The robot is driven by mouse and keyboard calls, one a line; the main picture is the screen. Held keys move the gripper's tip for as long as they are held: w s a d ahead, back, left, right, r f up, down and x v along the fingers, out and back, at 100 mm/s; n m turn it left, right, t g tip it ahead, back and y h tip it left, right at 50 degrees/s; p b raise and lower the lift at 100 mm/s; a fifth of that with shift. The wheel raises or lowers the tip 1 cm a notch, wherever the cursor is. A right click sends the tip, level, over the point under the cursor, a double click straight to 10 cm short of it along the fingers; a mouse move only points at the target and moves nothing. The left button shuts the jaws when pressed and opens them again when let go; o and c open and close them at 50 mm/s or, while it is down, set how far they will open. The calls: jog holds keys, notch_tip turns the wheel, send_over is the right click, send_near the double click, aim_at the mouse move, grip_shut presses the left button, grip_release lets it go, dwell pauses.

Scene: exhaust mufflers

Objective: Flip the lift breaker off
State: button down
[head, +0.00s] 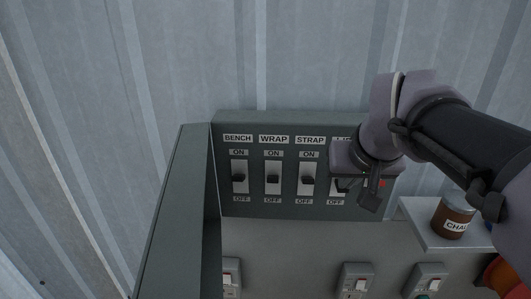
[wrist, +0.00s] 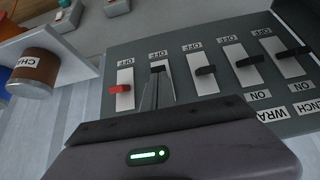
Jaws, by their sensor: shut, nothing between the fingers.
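The grey breaker panel (head: 285,207) carries a row of switches marked ON above and OFF below. The lift breaker (head: 337,186) is fourth from the left in the head view, its label partly covered by my gripper (head: 368,199). In the wrist view, turned upside down, my gripper (wrist: 155,90) is shut and empty, its thin fingers in front of the lift breaker's white plate (wrist: 167,92). The dark lift lever (wrist: 160,69) appears near the OFF end, set closer to OFF than the neighbouring levers. Whether the fingers touch it I cannot tell.
The strap breaker (head: 308,179) and a red-levered breaker (wrist: 120,89) flank the lift breaker closely. Wrap (head: 273,178) and bench (head: 239,178) are farther left. A brown labelled can (head: 453,215) stands on a shelf (head: 418,227) to the right. Smaller switches sit below.

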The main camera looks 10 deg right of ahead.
jog(key=f+b, duration=0.1)
jog(key=b, duration=0.1)
jog(key=f+t+b, duration=0.1)
jog(key=b, duration=0.2)
jog(key=shift+s+f+t, duration=0.15)
jog(key=shift+s+t, duration=0.15)
jog(key=shift+w+r+h, duration=0.1)
jog(key=shift+r+h, duration=0.2)
jog(key=shift+r, duration=0.4)
jog(key=shift+w+r, duration=0.1)
jog(key=shift+w+d+r+p, duration=0.15)
jog(key=shift+w+p, duration=0.2)
jog(key=shift+w, duration=0.25)
jog(key=shift+r, duration=0.15)
